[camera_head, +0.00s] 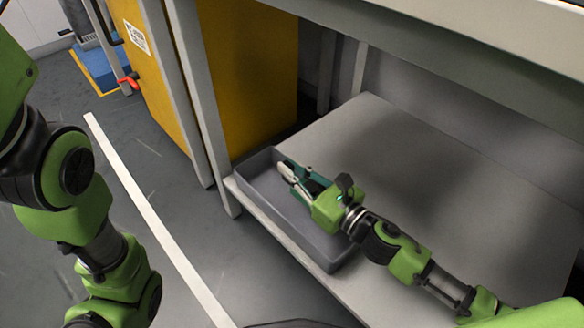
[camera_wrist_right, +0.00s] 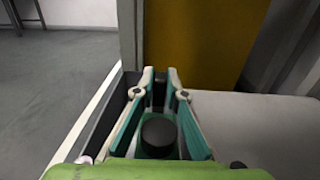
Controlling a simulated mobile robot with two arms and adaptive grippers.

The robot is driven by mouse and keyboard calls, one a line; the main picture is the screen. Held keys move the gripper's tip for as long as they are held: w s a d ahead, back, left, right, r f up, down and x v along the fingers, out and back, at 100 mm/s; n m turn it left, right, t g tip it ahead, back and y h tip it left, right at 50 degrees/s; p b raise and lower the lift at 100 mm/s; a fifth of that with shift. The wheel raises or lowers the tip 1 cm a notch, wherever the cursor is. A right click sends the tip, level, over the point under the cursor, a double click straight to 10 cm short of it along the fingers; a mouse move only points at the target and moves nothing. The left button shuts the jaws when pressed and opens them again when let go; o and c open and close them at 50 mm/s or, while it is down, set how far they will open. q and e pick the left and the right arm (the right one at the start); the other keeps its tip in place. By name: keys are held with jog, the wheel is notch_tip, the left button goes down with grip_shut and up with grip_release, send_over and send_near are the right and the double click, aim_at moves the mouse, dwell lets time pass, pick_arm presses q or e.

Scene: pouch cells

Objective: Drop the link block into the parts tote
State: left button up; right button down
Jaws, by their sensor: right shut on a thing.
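My right gripper (camera_head: 286,170) is over the far end of the grey parts tote (camera_head: 327,254), which stands on the lower shelf. In the right wrist view, its fingers (camera_wrist_right: 159,78) are shut on a small dark piece, the link block (camera_wrist_right: 159,93), held between the fingertips. In the head view I cannot make out the block apart from the fingers. The tote's dark side wall (camera_wrist_right: 98,133) shows left of the fingers in the wrist view. The left arm is at the left edge of the head view, and its gripper is out of sight.
The grey lower shelf (camera_head: 420,160) is bare to the right of the tote. A table edge (camera_head: 450,50) runs above it. A frame post (camera_head: 205,110) and a yellow cabinet (camera_head: 245,75) stand close beyond the tote. Open floor lies to the left.

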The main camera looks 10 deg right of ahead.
jog(key=c, duration=2)
grip_release()
jog(key=shift+o, duration=0.2)
notch_tip(320, 180, up, 10)
